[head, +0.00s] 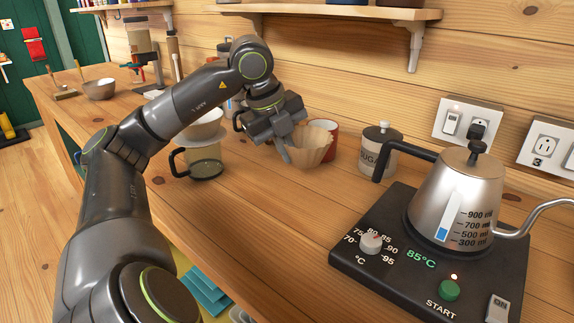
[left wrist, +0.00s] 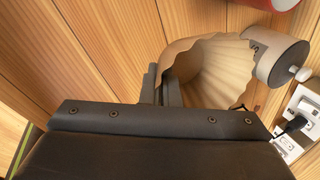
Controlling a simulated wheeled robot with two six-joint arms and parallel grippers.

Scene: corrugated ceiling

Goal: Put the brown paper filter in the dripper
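The brown paper filter (head: 312,148) is a fluted, open-topped cup near the back of the counter; it also shows in the left wrist view (left wrist: 215,72), its pleated inside visible. My left gripper (head: 286,153) is at the filter's left rim, its fingers close together with the paper wall between them; they also show in the left wrist view (left wrist: 161,88). I cannot tell whether the filter touches the counter. The white dripper (head: 205,128) sits on a glass carafe (head: 204,168) left of the gripper, partly hidden behind my left arm. My right gripper is not in view.
A steel kettle (head: 455,195) stands on a black heating base (head: 400,268) at right. A bowl (head: 100,89) is far left. The counter front between carafe and base is clear.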

